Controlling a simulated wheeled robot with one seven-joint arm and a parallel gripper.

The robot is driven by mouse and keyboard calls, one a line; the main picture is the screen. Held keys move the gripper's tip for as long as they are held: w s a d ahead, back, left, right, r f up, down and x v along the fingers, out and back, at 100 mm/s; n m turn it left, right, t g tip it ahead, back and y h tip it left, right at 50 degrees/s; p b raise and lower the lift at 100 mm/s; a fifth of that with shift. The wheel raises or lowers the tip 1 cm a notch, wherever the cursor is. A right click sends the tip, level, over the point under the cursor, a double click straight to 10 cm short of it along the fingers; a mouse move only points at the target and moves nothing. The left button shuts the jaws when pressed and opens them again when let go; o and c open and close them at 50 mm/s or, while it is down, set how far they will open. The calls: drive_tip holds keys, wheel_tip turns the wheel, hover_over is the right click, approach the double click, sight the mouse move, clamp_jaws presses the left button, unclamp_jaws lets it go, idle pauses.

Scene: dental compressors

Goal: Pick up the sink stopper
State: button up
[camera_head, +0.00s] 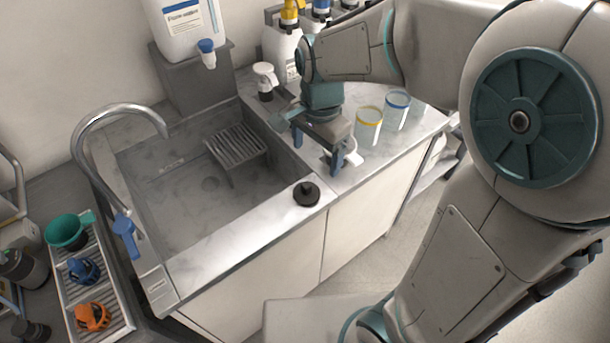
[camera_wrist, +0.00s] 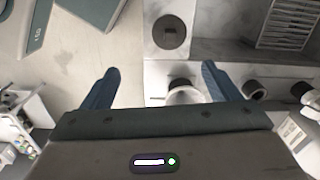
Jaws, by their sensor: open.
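The sink stopper (camera_head: 306,193) is a round black disc with a small knob. It lies flat on the front rim of the sink counter, near the corner of the basin. In the wrist view the stopper (camera_wrist: 169,32) shows as a dark disc at the top, beyond the fingertips. My gripper (camera_head: 317,150) is over the counter to the right of the basin, behind and above the stopper. Its blue fingers are apart, with no object held between them, and they also show in the wrist view (camera_wrist: 158,80). The gripper does not touch the stopper.
The sink basin (camera_head: 180,205) holds a grey rack (camera_head: 237,146). A yellow-rimmed cup (camera_head: 368,125) and a blue-rimmed cup (camera_head: 396,108) stand right of my gripper. A white-capped bottle (camera_head: 265,80) stands behind it. A curved faucet (camera_head: 115,115) rises at left. The counter around the stopper is clear.

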sight(305, 186)
drive_tip(key=shift+m, duration=0.7)
drive_tip(key=f, duration=0.4)
drive_tip(key=w+a+f, duration=0.1)
drive_tip(key=f, duration=0.4)
drive_tip(key=a+f, duration=0.1)
drive_tip(key=f, duration=0.4)
drive_tip(key=shift+w+f, duration=0.2)
drive_tip(key=c, duration=1.1)
drive_tip(key=shift+r, duration=0.1)
